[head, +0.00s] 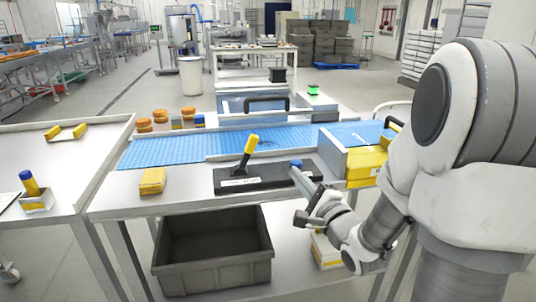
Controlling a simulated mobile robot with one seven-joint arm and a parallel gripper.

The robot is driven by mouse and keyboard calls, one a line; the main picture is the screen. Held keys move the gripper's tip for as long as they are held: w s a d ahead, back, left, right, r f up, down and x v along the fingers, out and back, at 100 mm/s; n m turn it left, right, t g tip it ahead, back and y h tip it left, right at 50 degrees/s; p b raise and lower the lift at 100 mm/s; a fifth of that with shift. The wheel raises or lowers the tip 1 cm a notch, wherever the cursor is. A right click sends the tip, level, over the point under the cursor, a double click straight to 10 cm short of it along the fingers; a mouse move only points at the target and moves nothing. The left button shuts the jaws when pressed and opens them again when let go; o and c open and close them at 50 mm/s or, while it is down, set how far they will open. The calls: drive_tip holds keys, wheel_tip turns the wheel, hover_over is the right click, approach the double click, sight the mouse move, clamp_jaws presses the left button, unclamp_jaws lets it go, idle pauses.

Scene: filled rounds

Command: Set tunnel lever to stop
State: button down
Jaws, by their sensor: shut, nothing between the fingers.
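A lever (245,155) with a yellow handle and a dark stem stands on a black base box (265,177) at the front of the steel table. The lever leans to the upper right. A small white label lies on the front of the base; its text is too small to read. My gripper (299,170) is at the right end of the base, to the right of the lever and apart from it. Its fingers are shut and point up and left. A blue tip shows by the fingertips; I cannot tell what it belongs to.
A blue conveyor belt (170,148) runs behind the lever. A grey crate (213,275) sits below the table. The side table (70,160) holds yellow pieces.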

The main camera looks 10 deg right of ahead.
sight(247, 154)
drive_tip(key=b+x, duration=0.1)
drive_tip(key=x, duration=0.4)
drive_tip(key=b+x, duration=0.1)
drive_tip(key=x, duration=0.3)
drive_tip(key=shift+w+a+f, duration=0.15)
drive_tip(key=shift+w, duration=0.25)
drive_tip(key=shift+w+a+r+b, duration=0.1)
drive_tip(key=shift+a+r+b, duration=0.15)
drive_tip(key=shift+a, duration=0.3)
drive_tip(key=shift+a+r+b, duration=0.1)
drive_tip(key=shift+a+r, duration=0.25)
drive_tip(key=shift+a, duration=0.2)
drive_tip(key=shift+a+r, duration=0.35)
drive_tip(key=shift+a, duration=0.35)
